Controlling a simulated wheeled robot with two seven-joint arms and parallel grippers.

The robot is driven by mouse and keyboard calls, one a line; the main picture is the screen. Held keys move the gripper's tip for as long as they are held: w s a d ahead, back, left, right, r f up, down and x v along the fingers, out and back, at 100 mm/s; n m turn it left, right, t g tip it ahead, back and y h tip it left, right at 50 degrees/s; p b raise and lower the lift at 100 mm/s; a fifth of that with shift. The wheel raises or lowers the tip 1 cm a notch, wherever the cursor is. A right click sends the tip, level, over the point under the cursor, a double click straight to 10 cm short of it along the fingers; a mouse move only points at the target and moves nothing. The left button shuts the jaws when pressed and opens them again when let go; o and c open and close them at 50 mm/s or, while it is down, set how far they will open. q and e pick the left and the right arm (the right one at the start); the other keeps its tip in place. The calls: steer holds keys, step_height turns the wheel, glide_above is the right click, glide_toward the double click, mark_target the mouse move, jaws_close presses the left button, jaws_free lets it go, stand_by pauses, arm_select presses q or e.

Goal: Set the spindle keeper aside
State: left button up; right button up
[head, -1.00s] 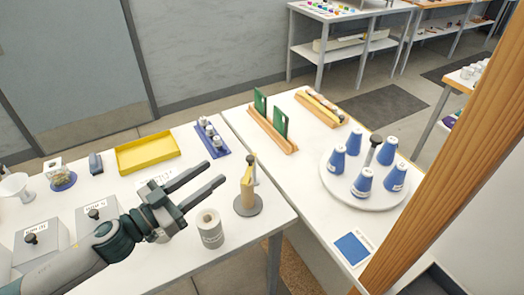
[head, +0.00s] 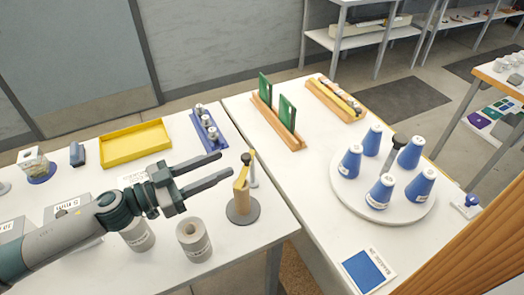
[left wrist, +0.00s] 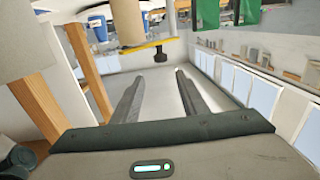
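A tan post stands on a round grey base (head: 243,212) near the front right corner of the left table. A yellow bar with a black knob (head: 247,158) sits at its top; this may be the spindle keeper, though no label shows. A thin pale rod stands beside it. The left wrist view shows the tan post (left wrist: 129,22), yellow bar (left wrist: 146,46) and black knob (left wrist: 160,55) beyond the fingertips. My left gripper (head: 228,164) is open and empty, its fingers pointing right, just left of the post. They appear apart from the bar. My right gripper is out of view.
Pale rolls (head: 194,240) stand in front of my left gripper. A yellow tray (head: 136,142) and a blue rack (head: 208,128) are behind it. The right table holds green boards (head: 287,112) and a turntable (head: 383,207) with blue cones. A wooden post (head: 470,245) blocks the lower right.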

mark_target(245, 164)
arm_select(q)
steer(key=shift+w+d+f+b, duration=0.1)
steer(key=shift+w+f+b, duration=0.15)
steer(key=shift+f, duration=0.2)
steer(key=shift+w+d+f+b, duration=0.15)
steer(key=shift+f+b, duration=0.15)
steer(key=shift+f, duration=0.15)
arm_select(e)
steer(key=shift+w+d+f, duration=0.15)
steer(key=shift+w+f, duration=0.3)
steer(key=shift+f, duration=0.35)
arm_select(q)
steer(key=shift+s+a+r, duration=0.1)
steer(key=shift+a, duration=0.05)
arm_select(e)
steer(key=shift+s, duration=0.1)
arm_select(q)
steer(key=p+x, duration=0.3)
steer(key=x, duration=0.9)
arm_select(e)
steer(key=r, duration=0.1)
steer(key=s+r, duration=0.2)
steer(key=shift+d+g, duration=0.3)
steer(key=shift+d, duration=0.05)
